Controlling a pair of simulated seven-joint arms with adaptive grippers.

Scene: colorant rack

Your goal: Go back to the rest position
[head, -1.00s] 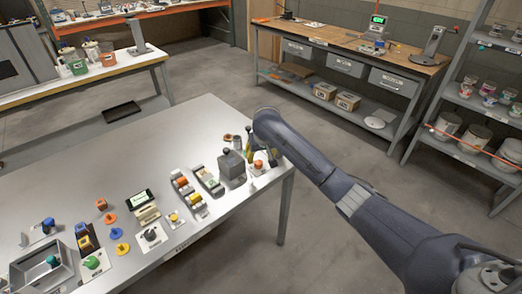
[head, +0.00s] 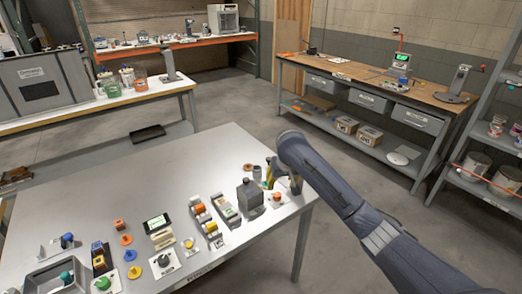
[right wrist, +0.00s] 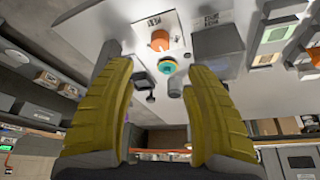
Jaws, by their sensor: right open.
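My right gripper (head: 283,178) hangs over the far right corner of the metal table (head: 195,152), partly hidden by my own arm. In the right wrist view its two yellow fingers (right wrist: 160,100) stand wide apart with nothing clamped between them. Beyond the fingertips are a round teal-topped piece (right wrist: 167,65) and an orange knob on a white plate (right wrist: 160,40). In the head view the orange knob (head: 277,197) stands just below the gripper, and a dark grey block-shaped container (head: 250,194) is left of it. My left gripper is in neither view.
Several small devices run along the table's front, including a coloured block row (head: 205,220), a small display (head: 157,222) and a grey tray (head: 45,277). The table's back half is clear. A wooden workbench (head: 350,70) and a shelf rack (head: 470,150) stand beyond.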

